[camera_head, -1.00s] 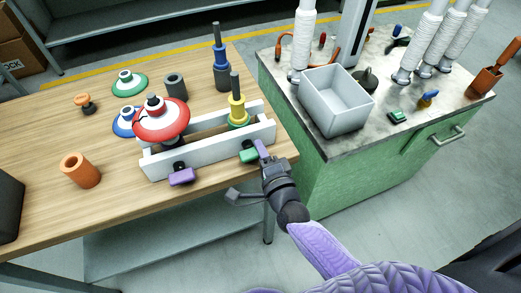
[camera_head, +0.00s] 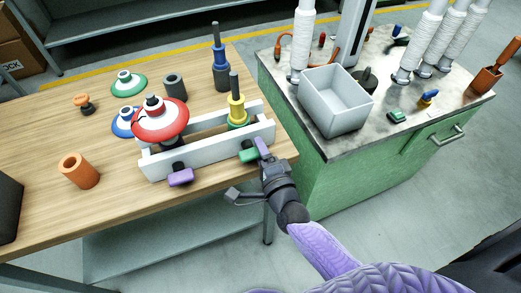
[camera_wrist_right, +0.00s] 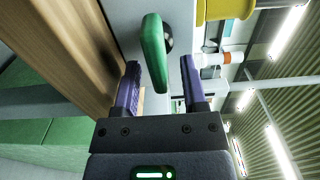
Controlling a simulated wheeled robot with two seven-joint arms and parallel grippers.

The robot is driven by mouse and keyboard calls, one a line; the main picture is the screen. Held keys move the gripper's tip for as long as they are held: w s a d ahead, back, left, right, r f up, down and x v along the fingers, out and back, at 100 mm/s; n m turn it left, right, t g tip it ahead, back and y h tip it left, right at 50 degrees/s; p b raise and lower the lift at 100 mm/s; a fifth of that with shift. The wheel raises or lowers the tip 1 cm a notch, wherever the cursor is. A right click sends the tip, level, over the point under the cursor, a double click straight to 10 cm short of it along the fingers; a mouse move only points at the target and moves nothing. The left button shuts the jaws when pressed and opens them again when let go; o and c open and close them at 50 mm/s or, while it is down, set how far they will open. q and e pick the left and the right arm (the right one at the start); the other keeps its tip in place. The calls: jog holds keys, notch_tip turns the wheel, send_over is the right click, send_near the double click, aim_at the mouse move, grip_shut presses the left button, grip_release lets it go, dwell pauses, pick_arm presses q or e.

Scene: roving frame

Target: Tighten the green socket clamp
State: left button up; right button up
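The green socket clamp (camera_head: 249,156) has a flat green handle on the front right of a pale grey frame (camera_head: 215,155). The frame lies near the table's right front edge. My right gripper (camera_head: 261,149) reaches it from the front right. In the right wrist view, the two purple fingers (camera_wrist_right: 159,68) stand apart. The lower end of the green clamp handle (camera_wrist_right: 154,50) lies between them, with gaps visible on both sides. A purple clamp (camera_head: 181,177) sits on the frame's left front. A yellow socket piece (camera_head: 237,112) stands at the frame's right end. My left gripper is not in view.
A red disc piece (camera_head: 160,119) sits at the frame's left end. Blue, green and orange parts stand on the wooden table (camera_head: 120,205). A green cabinet (camera_head: 370,170) to the right carries a grey open bin (camera_head: 335,112) and tools. A floor gap separates table and cabinet.

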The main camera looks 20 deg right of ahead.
jog(key=s+p, duration=0.1)
jog(key=s, duration=0.9)
jog(key=shift+d, duration=0.15)
jog(key=shift+f, duration=0.1)
jog(key=s+f+n+g+y, duration=0.1)
jog(key=s+f+n+g, duration=0.3)
jog(key=f, duration=0.4)
jog(key=s+f+n+g, duration=0.3)
jog(key=f+n, duration=0.3)
jog(key=f, duration=0.2)
jog(key=s+d+f+n+g, duration=0.1)
jog(key=s+f+n+g, duration=0.2)
jog(key=s, duration=0.4)
jog(key=s+d+f+n+g+h, duration=0.1)
jog(key=s+f+n+g, duration=0.3)
jog(key=s, duration=0.3)
jog(key=s+d+f+n+g, duration=0.2)
jog(key=s+f+n+g, duration=0.1)
jog(key=s, duration=0.4)
jog(key=shift+f+h, duration=0.4)
jog(key=shift+f, duration=0.45)
jog(key=shift+s+d, duration=0.1)
